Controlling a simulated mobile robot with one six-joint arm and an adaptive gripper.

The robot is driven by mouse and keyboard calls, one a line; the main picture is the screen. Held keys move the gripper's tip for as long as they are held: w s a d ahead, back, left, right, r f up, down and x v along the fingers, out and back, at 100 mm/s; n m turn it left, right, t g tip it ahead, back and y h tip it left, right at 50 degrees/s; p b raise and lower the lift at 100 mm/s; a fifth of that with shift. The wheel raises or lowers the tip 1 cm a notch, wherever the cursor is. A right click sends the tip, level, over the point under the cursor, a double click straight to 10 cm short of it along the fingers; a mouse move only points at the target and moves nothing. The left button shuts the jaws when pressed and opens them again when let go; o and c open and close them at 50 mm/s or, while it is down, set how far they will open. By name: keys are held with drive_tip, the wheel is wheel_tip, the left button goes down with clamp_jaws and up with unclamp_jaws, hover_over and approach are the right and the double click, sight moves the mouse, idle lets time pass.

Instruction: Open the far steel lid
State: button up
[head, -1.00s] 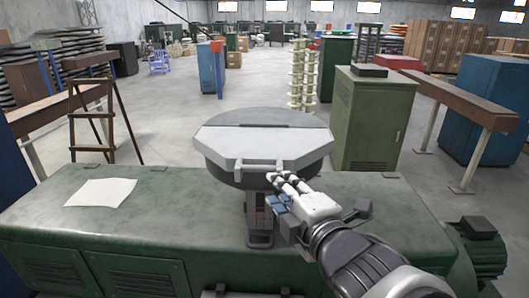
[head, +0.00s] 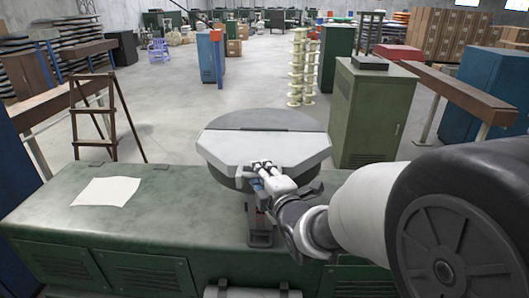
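A round steel drum top (head: 240,179) stands on a pedestal above the green cabinet. Its cover is in two parts, parted by a dark seam. The far lid (head: 265,119) is darker grey and lies flat, closed. The near lid (head: 225,145) is lighter grey, and its front edge faces me. My gripper (head: 262,165) is at the middle of that front edge, over the near handle, which it largely hides. I cannot tell whether the fingers touch or grip the handle. No handle shows clearly on the far lid.
The long green cabinet (head: 160,220) lies in front of me, with a white sheet (head: 106,191) on its left. A tall green cabinet (head: 366,113) stands behind right. A wooden easel-like stand (head: 95,120) is at the left. Open floor lies behind the drum.

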drive_tip(key=shift+w, duration=0.15)
drive_tip(key=shift+c, duration=0.2)
clamp_jaws()
idle(0.6)
